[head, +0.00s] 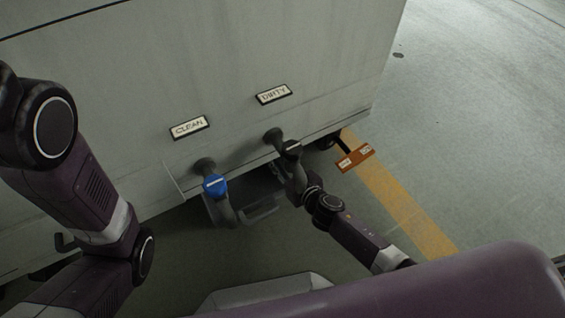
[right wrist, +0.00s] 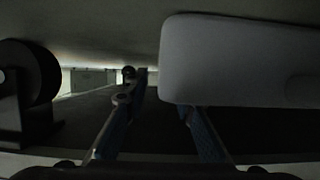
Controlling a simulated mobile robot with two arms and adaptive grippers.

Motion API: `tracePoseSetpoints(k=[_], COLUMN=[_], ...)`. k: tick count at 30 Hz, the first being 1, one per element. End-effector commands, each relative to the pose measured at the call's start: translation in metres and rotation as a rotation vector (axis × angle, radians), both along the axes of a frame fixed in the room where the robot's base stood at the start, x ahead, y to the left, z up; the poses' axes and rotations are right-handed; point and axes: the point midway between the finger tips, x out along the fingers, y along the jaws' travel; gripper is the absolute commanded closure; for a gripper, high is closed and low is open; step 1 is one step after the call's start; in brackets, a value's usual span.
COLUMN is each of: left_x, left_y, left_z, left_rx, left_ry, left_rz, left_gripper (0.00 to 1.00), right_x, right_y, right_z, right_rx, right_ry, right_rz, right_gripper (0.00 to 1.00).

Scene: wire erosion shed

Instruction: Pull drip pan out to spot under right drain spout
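The grey drip pan (head: 262,212) sits low under the cabinet's edge, with most of it hidden beneath the cabinet and behind the spouts. The left spout has a blue cap (head: 215,186) below the CLEAN label. The right drain spout (head: 291,150) has a black cap below the DIRTY label. My right gripper (head: 310,191) is low beside the right spout. In the right wrist view my right gripper (right wrist: 162,115) has its fingers apart; a pale rounded panel (right wrist: 240,60), perhaps part of the pan, is close at the right finger. Contact cannot be told. My left gripper is not in view.
The large grey cabinet (head: 120,90) fills the back. A black caster wheel (right wrist: 35,75) stands left of the fingers in the right wrist view. An orange pedal (head: 355,158) sticks out at the cabinet's right corner.

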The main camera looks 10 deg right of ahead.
Motion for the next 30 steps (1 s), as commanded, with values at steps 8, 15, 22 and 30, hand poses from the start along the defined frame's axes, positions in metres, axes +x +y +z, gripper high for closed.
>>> tracePoseSetpoints(k=[8,15,22,30], left_x=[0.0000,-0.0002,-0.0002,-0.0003], left_y=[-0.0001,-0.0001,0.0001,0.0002], left_z=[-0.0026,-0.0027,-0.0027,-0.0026], left_rx=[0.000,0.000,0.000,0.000], left_ry=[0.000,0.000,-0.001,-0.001], left_rz=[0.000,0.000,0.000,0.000], left_gripper=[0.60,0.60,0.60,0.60], right_x=[-0.0002,-0.0002,-0.0002,-0.0002], right_y=[0.0018,0.0017,0.0016,0.0015], right_z=[-0.0018,-0.0018,-0.0019,-0.0021], right_rx=[0.000,0.000,0.000,0.000], right_ry=[-0.001,-0.001,0.000,0.000], right_rz=[-0.001,-0.001,-0.001,-0.001], right_gripper=[0.76,0.88,1.00,1.00])
